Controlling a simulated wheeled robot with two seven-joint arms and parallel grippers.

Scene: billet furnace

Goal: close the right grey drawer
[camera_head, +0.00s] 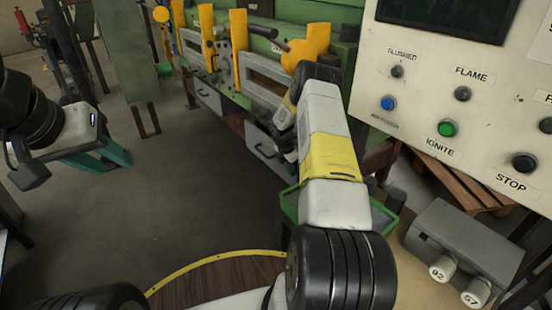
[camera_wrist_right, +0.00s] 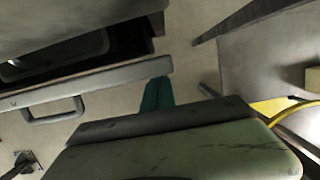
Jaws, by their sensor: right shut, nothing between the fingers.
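The right grey drawer (camera_head: 262,140) is under the green bench in the head view and stands pulled out. In the right wrist view its front panel (camera_wrist_right: 95,84) with a bar handle (camera_wrist_right: 52,112) runs across the left, and its dark open inside shows behind it. My right gripper's teal fingers (camera_wrist_right: 157,93) are shut and empty, near the right end of the drawer front; I cannot tell whether they touch it. In the head view my right arm mostly hides that gripper. My left gripper (camera_head: 105,158) hangs at the left, far from the drawer; its finger gap is unclear.
The left grey drawer (camera_head: 208,97) is farther along the green bench (camera_head: 240,62). A control panel (camera_head: 450,105) stands at the right, above a grey box (camera_head: 465,245). A green bin (camera_head: 290,203) is beside my right arm. The floor (camera_head: 190,190) left of the drawers is clear.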

